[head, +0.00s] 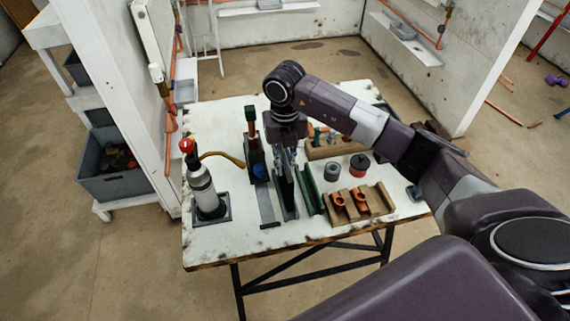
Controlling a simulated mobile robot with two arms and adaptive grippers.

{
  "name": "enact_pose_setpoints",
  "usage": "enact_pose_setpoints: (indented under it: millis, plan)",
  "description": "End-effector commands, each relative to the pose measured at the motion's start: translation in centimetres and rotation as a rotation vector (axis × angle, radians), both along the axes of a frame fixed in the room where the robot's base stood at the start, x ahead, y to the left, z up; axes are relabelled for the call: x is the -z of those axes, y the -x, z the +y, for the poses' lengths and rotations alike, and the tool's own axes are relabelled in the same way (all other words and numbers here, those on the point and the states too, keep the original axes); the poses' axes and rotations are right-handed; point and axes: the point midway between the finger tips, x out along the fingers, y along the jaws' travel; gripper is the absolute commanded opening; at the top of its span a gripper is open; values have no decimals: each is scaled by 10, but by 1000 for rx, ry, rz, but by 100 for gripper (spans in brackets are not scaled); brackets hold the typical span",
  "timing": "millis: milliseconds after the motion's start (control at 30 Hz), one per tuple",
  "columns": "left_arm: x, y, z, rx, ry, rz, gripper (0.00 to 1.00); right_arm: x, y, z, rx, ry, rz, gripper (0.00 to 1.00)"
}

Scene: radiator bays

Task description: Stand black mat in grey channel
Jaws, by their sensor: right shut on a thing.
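The black mat (285,190) is a thin dark panel standing on edge near the middle of the table. My right gripper (287,152) comes down from above and is shut on its upper part; the fingers hide some of it. The grey channel (267,210) is a narrow light grey strip on the table, just left of the mat. The mat's lower edge is at or close to the table top; I cannot tell whether it touches anything there. My left gripper is not in view.
The white table (235,240) also holds a gas bottle with a red top (202,185) at left, a green strip (309,188) right of the mat, a wooden block with copper fittings (372,203), and a red-and-black tin (360,164). The table's front left is clear.

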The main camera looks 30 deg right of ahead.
Motion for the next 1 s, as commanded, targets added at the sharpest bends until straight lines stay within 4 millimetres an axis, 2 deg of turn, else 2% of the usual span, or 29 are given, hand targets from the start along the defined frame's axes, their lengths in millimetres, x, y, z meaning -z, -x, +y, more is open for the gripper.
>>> enact_pose_setpoints:
  millis: [400, 767, 800, 933, 1000]
  plan:
    - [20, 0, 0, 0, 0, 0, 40, 26, 0, 0, 1, 0, 0, 0]
    - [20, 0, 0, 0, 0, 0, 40, 26, 0, 0, 0, 0, 0, 0]
    - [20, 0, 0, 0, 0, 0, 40, 26, 0, 0, 0, 0, 0, 15]
    - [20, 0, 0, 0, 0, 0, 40, 26, 0, 0, 0, 0, 0, 30]
    - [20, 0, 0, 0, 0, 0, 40, 26, 0, 0, 0, 0, 0, 31]
